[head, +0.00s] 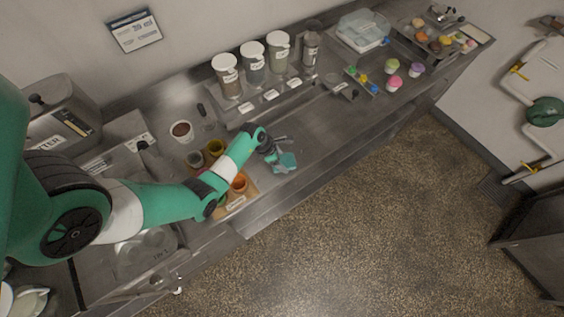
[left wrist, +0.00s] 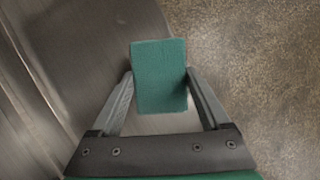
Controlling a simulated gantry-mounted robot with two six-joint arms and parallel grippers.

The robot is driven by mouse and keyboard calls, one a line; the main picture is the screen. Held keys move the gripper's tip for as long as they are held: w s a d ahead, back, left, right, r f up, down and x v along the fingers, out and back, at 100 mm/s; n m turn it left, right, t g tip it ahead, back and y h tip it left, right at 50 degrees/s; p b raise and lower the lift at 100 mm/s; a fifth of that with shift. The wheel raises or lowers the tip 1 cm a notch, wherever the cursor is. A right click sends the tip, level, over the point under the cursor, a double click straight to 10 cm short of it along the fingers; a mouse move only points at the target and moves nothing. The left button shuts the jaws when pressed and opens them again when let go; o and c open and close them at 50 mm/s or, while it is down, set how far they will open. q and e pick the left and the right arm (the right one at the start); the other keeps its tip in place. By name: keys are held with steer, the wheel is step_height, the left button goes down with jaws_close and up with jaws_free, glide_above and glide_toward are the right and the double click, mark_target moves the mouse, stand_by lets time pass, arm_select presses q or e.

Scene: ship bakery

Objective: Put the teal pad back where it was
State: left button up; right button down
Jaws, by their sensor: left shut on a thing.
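The teal pad (left wrist: 160,76) is a flat rectangular block held between the two fingers of my left gripper (left wrist: 160,92) in the left wrist view. In the head view the teal pad (head: 287,161) shows at the tip of my left gripper (head: 278,155), over the front part of the steel counter (head: 330,135). In the wrist view the pad appears near the counter's front edge, with the speckled floor beside it. I cannot tell how far the pad is above the counter. My right gripper is not in view.
Small cups, including an orange one (head: 239,184), stand on a wooden board (head: 250,197) by my left arm. Several labelled jars (head: 253,64) line the back. Coloured small pots (head: 394,82) and a pastry tray (head: 425,48) are further right. The counter's middle is mostly clear.

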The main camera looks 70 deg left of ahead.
arm_select(q)
steer(key=shift+w+a+f+b, duration=0.1)
steer(key=shift+f+b, duration=0.55)
steer(key=shift+f, duration=1.05)
steer(key=shift+f, duration=0.15)
steer(key=o, duration=1.3)
steer(key=p+v, duration=0.4)
steer(key=v, duration=0.8)
steer(key=shift+w+r, duration=0.1)
steer(key=shift+r, duration=0.15)
